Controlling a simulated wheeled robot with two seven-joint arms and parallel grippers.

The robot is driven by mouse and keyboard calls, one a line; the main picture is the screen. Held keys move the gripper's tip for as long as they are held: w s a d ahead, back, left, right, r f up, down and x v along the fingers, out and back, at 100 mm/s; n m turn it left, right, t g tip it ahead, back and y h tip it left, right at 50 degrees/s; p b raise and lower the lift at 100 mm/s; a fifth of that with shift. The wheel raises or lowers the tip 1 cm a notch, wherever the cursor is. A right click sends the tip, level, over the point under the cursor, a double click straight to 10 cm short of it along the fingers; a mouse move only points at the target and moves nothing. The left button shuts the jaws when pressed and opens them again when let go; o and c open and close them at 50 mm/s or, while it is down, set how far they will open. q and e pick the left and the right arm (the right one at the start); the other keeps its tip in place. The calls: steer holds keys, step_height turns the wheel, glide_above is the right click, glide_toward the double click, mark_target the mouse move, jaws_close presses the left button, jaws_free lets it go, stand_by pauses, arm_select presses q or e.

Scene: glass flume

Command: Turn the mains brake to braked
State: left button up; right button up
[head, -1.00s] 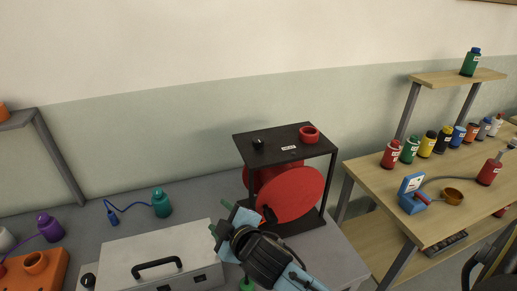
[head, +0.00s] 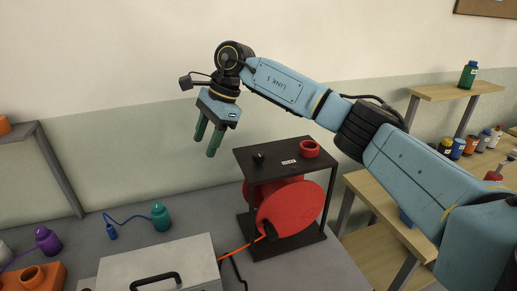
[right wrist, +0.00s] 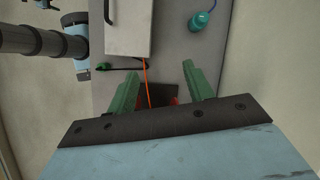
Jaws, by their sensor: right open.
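A black open stand (head: 245,225) holds a red reel (head: 290,207) on the bench. On its top plate are a small black knob (head: 258,158), a white label (head: 289,162) and a red ring-shaped part (head: 309,149). The label is too small to read, and I cannot tell which part is the mains brake or how it is set. My right gripper (head: 205,148) is open and empty, up left of the stand and pointing down. Its fingers also show in the right wrist view (right wrist: 160,72). My left gripper is not seen.
A grey case (head: 160,260) with a black handle lies left of the stand. An orange cable (head: 235,248) runs from the reel towards it. My right arm hides much of the wooden table.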

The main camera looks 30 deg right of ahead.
mark_target(259, 153)
steer(key=s+d+r+g+h, duration=0.15)
steer(key=d+r+h, duration=0.45)
steer(key=d, duration=0.7)
steer(key=shift+m+y, duration=0.4)
steer(key=shift+y, duration=0.3)
steer(key=f, duration=0.8)
steer(key=f+p, duration=0.1)
steer(key=f, duration=0.3)
steer(key=shift+s+f, duration=0.15)
steer(key=shift+s, duration=0.25)
steer(key=c, duration=1)
